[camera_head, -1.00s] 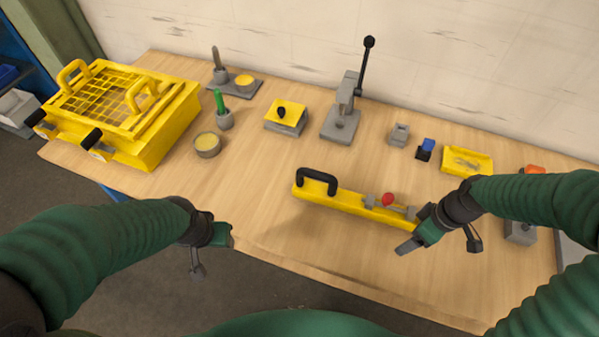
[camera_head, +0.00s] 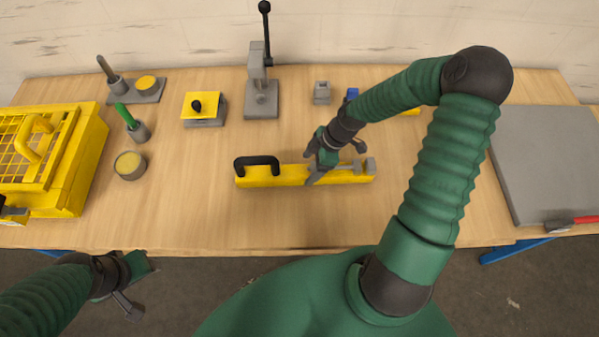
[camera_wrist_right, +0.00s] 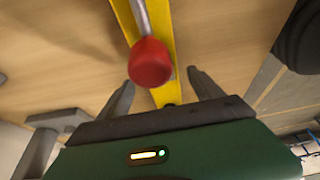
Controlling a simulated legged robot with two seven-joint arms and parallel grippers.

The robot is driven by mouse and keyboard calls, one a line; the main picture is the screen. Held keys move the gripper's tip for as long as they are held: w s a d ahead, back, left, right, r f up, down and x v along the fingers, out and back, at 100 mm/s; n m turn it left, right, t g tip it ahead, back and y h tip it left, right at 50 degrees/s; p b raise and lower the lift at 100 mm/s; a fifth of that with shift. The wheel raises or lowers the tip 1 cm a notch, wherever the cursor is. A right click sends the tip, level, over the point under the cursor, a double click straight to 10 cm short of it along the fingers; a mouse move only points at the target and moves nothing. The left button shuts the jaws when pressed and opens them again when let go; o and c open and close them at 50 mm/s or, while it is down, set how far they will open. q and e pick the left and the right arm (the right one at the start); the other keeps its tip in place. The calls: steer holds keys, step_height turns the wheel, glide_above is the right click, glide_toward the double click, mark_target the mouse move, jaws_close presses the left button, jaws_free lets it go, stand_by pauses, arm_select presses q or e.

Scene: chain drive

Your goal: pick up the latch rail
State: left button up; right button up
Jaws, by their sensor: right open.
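The latch rail (camera_head: 285,174) is a long yellow bar lying on the wooden table, with a black handle (camera_head: 257,162) at its left end and grey fittings at its right. My right gripper (camera_head: 318,170) is over the rail right of the handle, hiding part of it. In the right wrist view, the open fingers (camera_wrist_right: 160,80) are on either side of the yellow rail (camera_wrist_right: 167,94), with a red knob (camera_wrist_right: 150,63) on a grey rod in front; contact cannot be told. My left gripper (camera_head: 130,285) hangs off the table's front edge at lower left; its fingers are unclear.
A yellow grid-topped box (camera_head: 62,170) stands at the left. A grey lever press (camera_head: 261,95), a yellow-topped block (camera_head: 203,106) and small cups stand behind the rail. A grey panel (camera_head: 545,160) lies at the right. Table in front of the rail is clear.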

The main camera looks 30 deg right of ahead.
mark_target(305, 171)
steer(key=x, duration=0.4)
steer(key=shift+w+a+f, duration=0.1)
steer(key=shift+a+f, duration=0.05)
steer(key=shift+f, duration=0.1)
steer(key=shift+a, duration=0.1)
jaws_close()
steer(key=shift+r, duration=0.1)
